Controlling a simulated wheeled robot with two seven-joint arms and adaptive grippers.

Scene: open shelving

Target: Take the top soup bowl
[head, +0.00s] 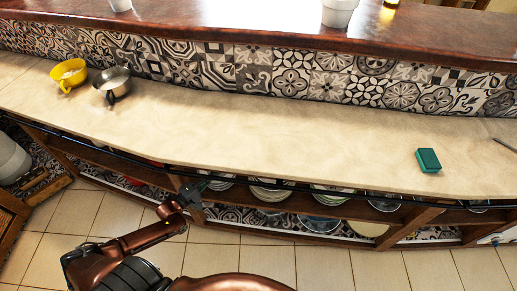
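Stacks of dishes stand on the open shelf under the counter, partly hidden by the counter edge. One stack of pale dishes (270,191) is right of my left gripper, another (331,194) is farther right, and a few pale dishes (221,183) are close beside the gripper. I cannot tell which is the top soup bowl. My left gripper (198,188) is at the shelf front by a wooden upright, small and dark. I cannot tell whether it is open or shut, and no held thing is visible. My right gripper is not in view.
On the counter (250,135) are a yellow cup (68,75), a metal bowl-like cup (112,84) and a green sponge (428,160). Its front edge overhangs the shelf (240,207). Wooden uprights divide the shelf. The tiled floor (320,265) in front is clear.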

